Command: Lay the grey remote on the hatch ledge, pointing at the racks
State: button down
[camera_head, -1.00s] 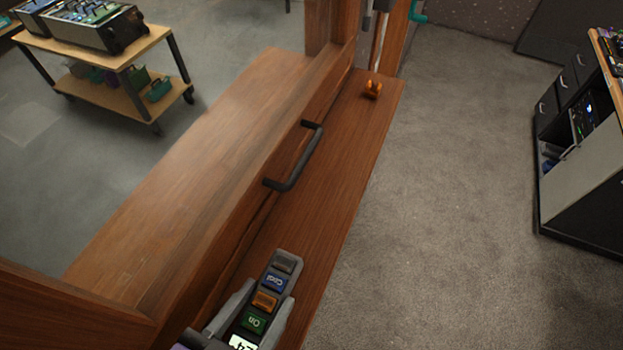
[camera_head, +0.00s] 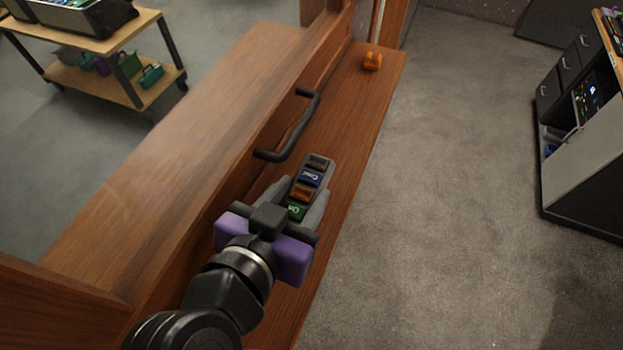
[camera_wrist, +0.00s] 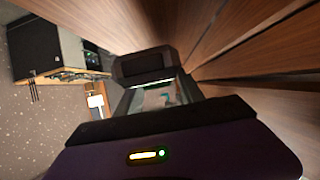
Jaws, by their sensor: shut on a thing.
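The grey remote (camera_head: 311,180) has black, blue, orange and green buttons on its upper face. My gripper (camera_head: 297,205) is shut on its near end, and its far end points up and slightly right in the head view. The remote is over the wooden hatch ledge (camera_head: 347,120), to the right of the black handle; I cannot tell whether it touches the wood. In the wrist view my gripper's dark body fills the bottom, and the grey remote (camera_wrist: 160,97) shows partly between the fingers.
A black bar handle (camera_head: 290,130) stands up along the hatch. A wooden trolley (camera_head: 110,45) is beyond the hatch at upper left. A dark cabinet (camera_head: 590,130) stands at right, with open carpet between.

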aim_at(308, 181)
jog(key=w, duration=0.1)
jog(key=w+d, duration=0.1)
jog(key=shift+w, duration=0.4)
jog(key=shift+p+x, duration=0.5)
jog(key=shift+x, duration=0.3)
notch_tip(308, 181, down, 2)
jog(key=shift+f+p, duration=0.1)
jog(key=shift+p, duration=0.2)
jog(key=shift+f, duration=0.35)
jog(key=shift+f, duration=0.1)
jog(key=c, duration=0.7)
grip_release()
